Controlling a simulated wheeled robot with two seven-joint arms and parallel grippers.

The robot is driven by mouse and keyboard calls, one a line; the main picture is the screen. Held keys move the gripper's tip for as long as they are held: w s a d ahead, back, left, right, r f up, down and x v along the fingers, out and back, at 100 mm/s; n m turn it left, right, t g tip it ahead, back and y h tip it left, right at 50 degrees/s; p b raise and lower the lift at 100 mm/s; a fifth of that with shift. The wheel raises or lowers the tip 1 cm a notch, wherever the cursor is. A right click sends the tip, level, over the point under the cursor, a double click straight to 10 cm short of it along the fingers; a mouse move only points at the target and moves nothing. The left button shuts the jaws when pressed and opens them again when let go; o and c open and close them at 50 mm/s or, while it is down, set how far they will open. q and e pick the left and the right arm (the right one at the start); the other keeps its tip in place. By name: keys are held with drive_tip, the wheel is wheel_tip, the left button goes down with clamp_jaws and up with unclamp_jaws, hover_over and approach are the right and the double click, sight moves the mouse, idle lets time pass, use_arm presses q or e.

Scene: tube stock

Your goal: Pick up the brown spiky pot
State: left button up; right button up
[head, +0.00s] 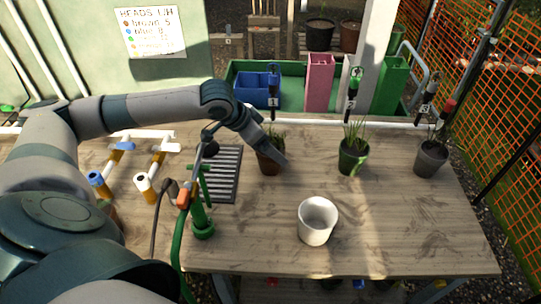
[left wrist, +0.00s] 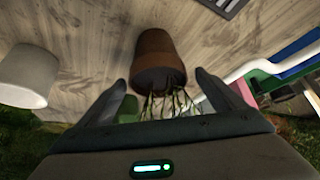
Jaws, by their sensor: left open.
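The brown spiky pot (head: 268,164) stands upright on the wooden table, with thin green leaves on top. My left gripper (head: 276,153) is at this pot in the head view and partly covers it. In the left wrist view the brown pot (left wrist: 158,55) shows upside down, with its leaves pointing toward the palm. The left gripper (left wrist: 162,88) is open there, one finger on each side of the leaves, and I see a gap between the fingers and the pot. My right gripper is not in view.
A white pot (head: 316,224) stands in front, to the right. A green pot (head: 353,160) and a grey pot (head: 430,160), both planted, stand further right.

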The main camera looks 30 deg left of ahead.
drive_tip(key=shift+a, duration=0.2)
use_arm(q)
drive_tip(key=shift+w+d+f+p, duration=0.15)
drive_tip(key=shift+w+f+p, duration=0.05)
drive_tip(key=shift+f+p, duration=0.1)
drive_tip(key=p+x, duration=0.1)
drive_tip(key=x, duration=0.2)
drive_tip(key=shift+f, duration=0.1)
drive_tip(key=shift+w+d+f, duration=0.15)
drive_tip(key=shift+w+f, duration=0.05)
drive_tip(key=shift+f, duration=0.3)
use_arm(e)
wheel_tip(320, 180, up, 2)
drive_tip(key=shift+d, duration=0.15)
use_arm(q)
drive_tip(key=c, duration=1.5)
drive_tip(key=shift+o, duration=0.2)
